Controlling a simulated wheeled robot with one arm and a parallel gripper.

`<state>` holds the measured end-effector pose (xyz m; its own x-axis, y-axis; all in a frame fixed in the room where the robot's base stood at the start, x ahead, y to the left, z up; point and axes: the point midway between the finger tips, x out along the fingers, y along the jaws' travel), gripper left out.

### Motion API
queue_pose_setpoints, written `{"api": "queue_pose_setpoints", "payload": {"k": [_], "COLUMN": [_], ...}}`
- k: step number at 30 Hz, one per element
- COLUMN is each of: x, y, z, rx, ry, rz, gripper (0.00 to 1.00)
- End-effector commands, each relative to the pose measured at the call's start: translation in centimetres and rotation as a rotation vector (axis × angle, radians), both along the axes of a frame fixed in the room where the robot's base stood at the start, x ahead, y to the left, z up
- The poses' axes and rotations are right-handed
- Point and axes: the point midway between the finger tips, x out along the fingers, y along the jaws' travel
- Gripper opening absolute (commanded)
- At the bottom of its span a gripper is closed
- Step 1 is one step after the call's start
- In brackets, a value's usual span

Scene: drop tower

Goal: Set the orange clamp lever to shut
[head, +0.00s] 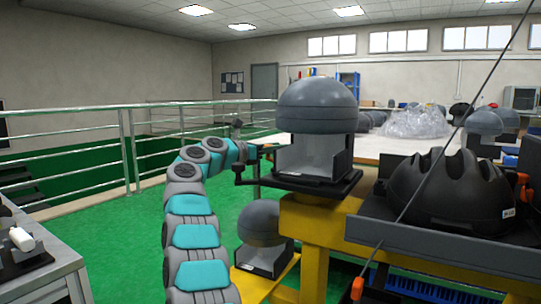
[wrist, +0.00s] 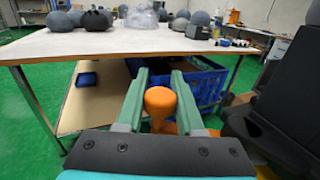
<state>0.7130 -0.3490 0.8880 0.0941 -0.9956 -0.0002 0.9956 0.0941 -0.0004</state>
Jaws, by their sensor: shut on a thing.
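The orange clamp lever (wrist: 160,103) shows its rounded knob between the two fingers of my gripper (wrist: 159,77) in the wrist view. The fingers are shut on it, one on each side. In the head view my gripper (head: 258,149) reaches in from the left to the black base plate under a grey domed headform (head: 318,105). Only a small bit of orange (head: 269,147) shows at the fingertips there. The lever's lower part is mostly hidden, and I cannot tell its angle.
A black helmet (head: 455,190) sits on a dark tray at right, with a thin cable slanting past it. A yellow frame (head: 305,222) carries the headform plate. A second domed headform (head: 262,224) stands lower. A white table (wrist: 130,42) and blue crate (wrist: 205,83) lie beyond my gripper.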

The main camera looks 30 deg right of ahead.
Motion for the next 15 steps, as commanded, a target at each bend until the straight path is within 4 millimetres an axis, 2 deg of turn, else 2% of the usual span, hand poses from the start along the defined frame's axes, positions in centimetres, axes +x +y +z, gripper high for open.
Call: {"api": "queue_pose_setpoints", "payload": {"k": [5, 15], "x": [0.73, 1.17], "y": [-0.32, 0.47], "z": [-0.35, -0.23], "rx": [0.001, -0.001], "ry": [-0.002, -0.001], "rz": [0.088, 0.210], "gripper": [0.00, 0.00]}}
